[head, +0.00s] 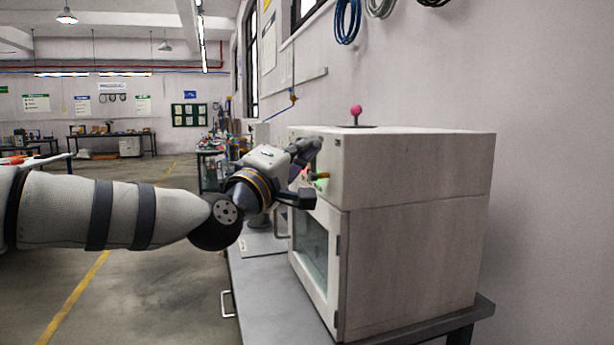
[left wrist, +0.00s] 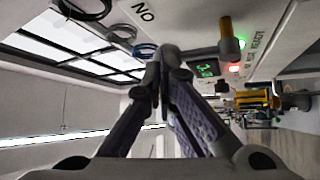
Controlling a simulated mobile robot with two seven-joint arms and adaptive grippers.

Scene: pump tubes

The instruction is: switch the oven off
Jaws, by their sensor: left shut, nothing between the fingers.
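The oven (head: 420,200) is a white cabinet with a glass door in its front. It stands on a grey bench at the right of the head view. A brass-coloured knob or lever (head: 320,176) sticks out of its front panel beside a green glow; it also shows in the left wrist view (left wrist: 229,42). My right gripper is out of view.
A pink ball-topped stick (head: 356,111) stands on the oven's top. The bench (head: 265,290) has a bare front strip. Coiled cables (head: 347,25) hang on the wall above. Open floor (head: 150,290) lies to the left, with other benches far back.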

